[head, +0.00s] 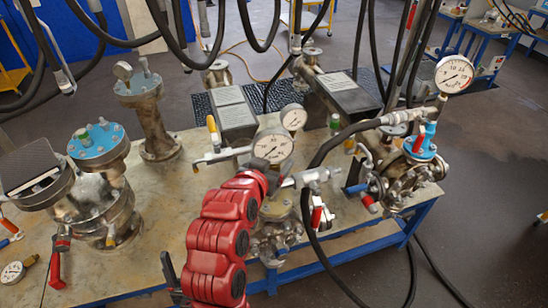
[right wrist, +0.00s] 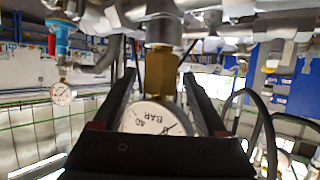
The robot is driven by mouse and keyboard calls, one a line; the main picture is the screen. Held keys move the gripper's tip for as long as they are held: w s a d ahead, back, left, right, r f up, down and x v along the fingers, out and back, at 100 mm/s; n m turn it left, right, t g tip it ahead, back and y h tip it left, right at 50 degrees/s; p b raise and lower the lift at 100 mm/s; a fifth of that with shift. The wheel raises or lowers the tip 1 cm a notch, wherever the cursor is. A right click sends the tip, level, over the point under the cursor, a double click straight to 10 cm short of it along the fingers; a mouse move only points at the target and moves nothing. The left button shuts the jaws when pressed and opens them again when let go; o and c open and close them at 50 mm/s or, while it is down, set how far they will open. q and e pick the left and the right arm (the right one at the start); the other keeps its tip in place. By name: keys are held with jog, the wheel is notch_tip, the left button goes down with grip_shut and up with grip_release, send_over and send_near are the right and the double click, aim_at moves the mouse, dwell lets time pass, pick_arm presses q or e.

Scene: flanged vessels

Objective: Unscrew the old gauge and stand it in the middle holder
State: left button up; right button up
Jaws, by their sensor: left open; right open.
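A round white-faced gauge (head: 272,147) stands near the middle of the bench, just beyond my red right arm. In the right wrist view a gauge marked BAR (right wrist: 152,118) appears upside down, its brass stem (right wrist: 161,73) joined to a metal fitting (right wrist: 160,31). My right gripper (right wrist: 156,62) is open, with its dark fingers either side of the stem and gauge; I see a gap beside the stem. In the head view its fingers are hidden. I cannot make out the middle holder.
A loose gauge with a brass end (head: 13,272) lies at the bench's left edge. Other gauges stand behind (head: 293,117) and at right (head: 454,74). Flanged vessels (head: 98,190) (head: 150,115) and a valve assembly (head: 405,170) crowd the bench (head: 170,215). Black hoses hang overhead.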

jog(key=shift+s, duration=0.1)
jog(key=shift+c, duration=0.2)
grip_shut()
jog(key=n+t+y, duration=0.1)
jog(key=n+y, duration=0.2)
jog(key=shift+d+y, duration=0.15)
jog(key=shift+y, duration=0.25)
jog(key=shift+a+n+y, duration=0.25)
jog(key=shift+n+y, duration=0.35)
jog(key=shift+n, duration=0.1)
